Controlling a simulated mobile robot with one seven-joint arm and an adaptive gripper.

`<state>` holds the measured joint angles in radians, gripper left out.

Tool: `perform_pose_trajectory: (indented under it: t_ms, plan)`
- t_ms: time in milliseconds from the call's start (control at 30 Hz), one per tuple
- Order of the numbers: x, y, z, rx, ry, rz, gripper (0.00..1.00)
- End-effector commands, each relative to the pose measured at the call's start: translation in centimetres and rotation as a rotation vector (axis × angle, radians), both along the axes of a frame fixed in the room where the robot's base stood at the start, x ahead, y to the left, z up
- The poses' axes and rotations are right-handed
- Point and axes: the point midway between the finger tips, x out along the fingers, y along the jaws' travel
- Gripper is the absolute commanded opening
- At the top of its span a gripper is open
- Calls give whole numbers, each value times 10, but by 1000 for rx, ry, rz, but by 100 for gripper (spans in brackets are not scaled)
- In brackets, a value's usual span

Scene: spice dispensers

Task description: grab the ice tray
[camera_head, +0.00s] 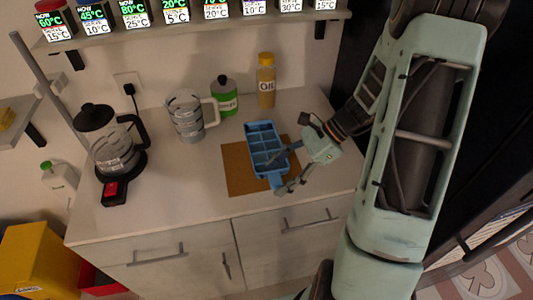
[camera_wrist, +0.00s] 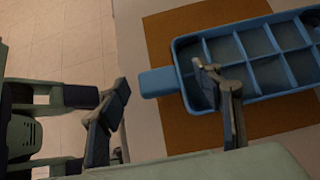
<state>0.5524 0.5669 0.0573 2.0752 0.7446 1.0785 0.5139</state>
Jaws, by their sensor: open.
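The blue ice tray (camera_head: 265,146) has several square compartments and a short handle at its near end. It lies on a brown mat (camera_head: 236,168) on the counter. My gripper (camera_head: 282,171) is open, at the right side of the tray near its handle end. In the wrist view the tray (camera_wrist: 262,92) fills the upper right and its handle (camera_wrist: 160,82) points left, between the two fingers of my open gripper (camera_wrist: 165,105). One finger overlaps the tray's near corner in the picture. I cannot tell whether it touches the tray.
Behind the tray stand a clear jug (camera_head: 186,116), a green bottle (camera_head: 224,97) and an oil bottle (camera_head: 266,82). A kettle (camera_head: 105,140) is at the left. The counter (camera_head: 185,195) is bare left of the mat. A shelf (camera_head: 200,27) with labelled dispensers hangs above.

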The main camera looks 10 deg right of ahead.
Motion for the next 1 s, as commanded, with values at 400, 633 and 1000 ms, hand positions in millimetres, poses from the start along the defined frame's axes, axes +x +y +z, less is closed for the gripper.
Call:
perform_pose_trajectory:
  t_ms: [400,633,1000]
  plan:
    - [0,-1,0,0,0,0,23]
    - [0,-1,0,-1,-1,-1,0]
    - [1,-1,3,0,-3,0,0]
